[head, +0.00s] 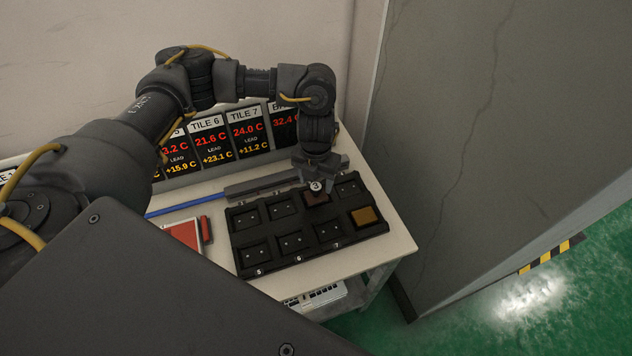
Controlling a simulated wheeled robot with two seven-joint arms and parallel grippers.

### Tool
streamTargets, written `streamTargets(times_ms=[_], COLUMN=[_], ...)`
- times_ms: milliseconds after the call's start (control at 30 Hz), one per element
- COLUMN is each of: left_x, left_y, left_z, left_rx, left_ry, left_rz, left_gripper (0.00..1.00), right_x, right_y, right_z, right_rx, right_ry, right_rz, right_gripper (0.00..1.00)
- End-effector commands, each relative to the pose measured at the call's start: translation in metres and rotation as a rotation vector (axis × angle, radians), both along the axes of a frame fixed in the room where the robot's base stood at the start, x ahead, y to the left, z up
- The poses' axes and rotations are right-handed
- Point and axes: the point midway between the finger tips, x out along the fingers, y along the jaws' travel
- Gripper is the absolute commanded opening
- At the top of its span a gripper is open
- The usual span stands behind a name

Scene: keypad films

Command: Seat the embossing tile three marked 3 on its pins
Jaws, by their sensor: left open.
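The dark brown embossing tile (318,199), with a round white 3 marker on top, is at the third pocket of the back row of the black tray (272,234). Whether it sits fully down on its pins cannot be told. My left gripper (319,176) is directly over it, pointing down with its jaws open and close around the marker. The gripper hides part of the tile's far side. A gold-brown tile (367,215) sits in the front right pocket. The other pockets look empty, with small pins showing. My right gripper is not in view.
A row of temperature displays (243,131) stands behind the tray. A grey bar (262,184), a blue rod (180,206) and a red-and-white item (186,233) lie on the pale table (390,242).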

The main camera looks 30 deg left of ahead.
Motion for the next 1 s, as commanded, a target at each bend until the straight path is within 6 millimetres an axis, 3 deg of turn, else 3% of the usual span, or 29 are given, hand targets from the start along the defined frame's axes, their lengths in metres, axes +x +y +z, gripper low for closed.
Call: streamTargets(times_ms=[300, 500, 1000], left_x=[0.001, 0.001, 0.000], left_y=[0.000, 0.000, 0.000], left_z=[0.063, 0.088, 0.095], left_rx=[0.000, 0.001, 0.001], left_ry=[-0.006, -0.004, 0.000], left_rz=[-0.001, 0.000, 0.001], left_gripper=[0.57, 0.57, 0.57], right_x=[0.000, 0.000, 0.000], right_y=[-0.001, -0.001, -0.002], right_z=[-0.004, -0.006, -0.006], right_rx=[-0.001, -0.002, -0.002], right_ry=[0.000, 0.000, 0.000], right_rz=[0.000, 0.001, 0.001], right_gripper=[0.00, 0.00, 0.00])
